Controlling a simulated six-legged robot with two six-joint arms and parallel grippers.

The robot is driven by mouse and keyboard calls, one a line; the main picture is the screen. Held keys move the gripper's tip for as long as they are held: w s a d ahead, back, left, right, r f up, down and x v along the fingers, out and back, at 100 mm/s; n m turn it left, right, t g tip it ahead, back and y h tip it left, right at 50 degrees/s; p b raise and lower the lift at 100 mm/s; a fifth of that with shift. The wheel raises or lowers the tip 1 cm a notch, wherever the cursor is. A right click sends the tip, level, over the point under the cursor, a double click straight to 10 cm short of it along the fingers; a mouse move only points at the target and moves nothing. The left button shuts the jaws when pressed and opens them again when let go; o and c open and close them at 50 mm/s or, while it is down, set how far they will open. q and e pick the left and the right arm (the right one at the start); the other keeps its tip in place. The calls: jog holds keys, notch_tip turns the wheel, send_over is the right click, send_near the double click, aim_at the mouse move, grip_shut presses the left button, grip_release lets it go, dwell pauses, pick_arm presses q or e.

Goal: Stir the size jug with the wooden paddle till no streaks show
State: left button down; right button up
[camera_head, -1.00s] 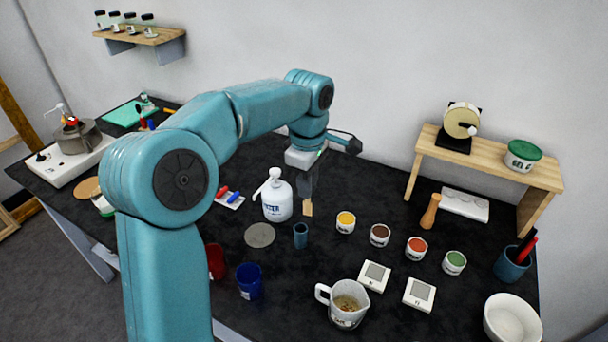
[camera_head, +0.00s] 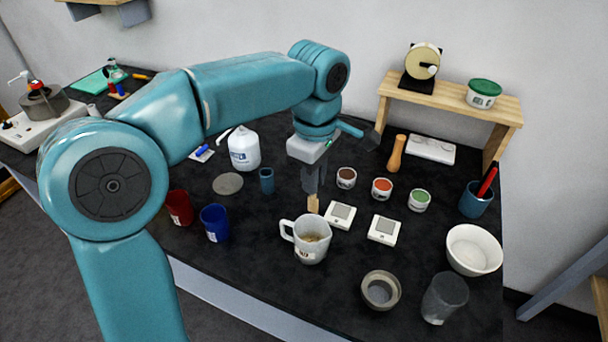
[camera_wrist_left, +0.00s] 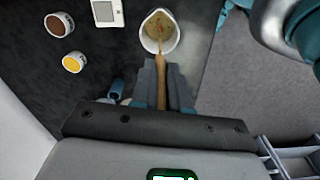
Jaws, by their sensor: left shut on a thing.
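The size jug (camera_head: 297,246) is a white, handled jug standing on the dark bench; tan liquid (camera_head: 312,237) shows inside. In the left wrist view the jug (camera_wrist_left: 146,42) is at the top middle, with uneven tan and brown tones in its liquid. My left gripper (camera_head: 314,184) is shut on the wooden paddle (camera_head: 313,204), which points down at the jug's far rim. In the left wrist view the paddle (camera_wrist_left: 161,85) runs from between the fingers towards the jug, its tip overlapping the opening. I cannot tell its depth there. My right gripper is not in view.
Two white square devices (camera_head: 340,215) (camera_head: 384,230) lie right of the jug. Small colour pots (camera_head: 382,189) stand behind them. A blue cup (camera_head: 215,223) and a red cup (camera_head: 179,207) stand left. A grey bowl (camera_head: 381,290) and a dark glass (camera_head: 444,298) stand front right.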

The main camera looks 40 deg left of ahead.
aim_at(311, 211)
pick_arm(q)
jog(key=shift+a+f, duration=0.2)
jog(key=shift+f, duration=0.2)
jog(key=shift+d+f+b, duration=0.15)
jog(key=shift+f+b, duration=0.45)
jog(key=shift+b, duration=0.25)
jog(key=shift+a+f+b, duration=0.2)
jog(key=shift+f+b, duration=0.9)
jog(key=shift+f, duration=0.05)
notch_tip(311, 211, down, 2)
jog(key=shift+d+b, duration=0.15)
jog(key=shift+b, duration=0.7)
jog(key=shift+f+b, duration=0.55)
jog(key=shift+f, duration=0.25)
jog(key=shift+f+b, duration=2.4)
jog(key=shift+f, duration=0.9)
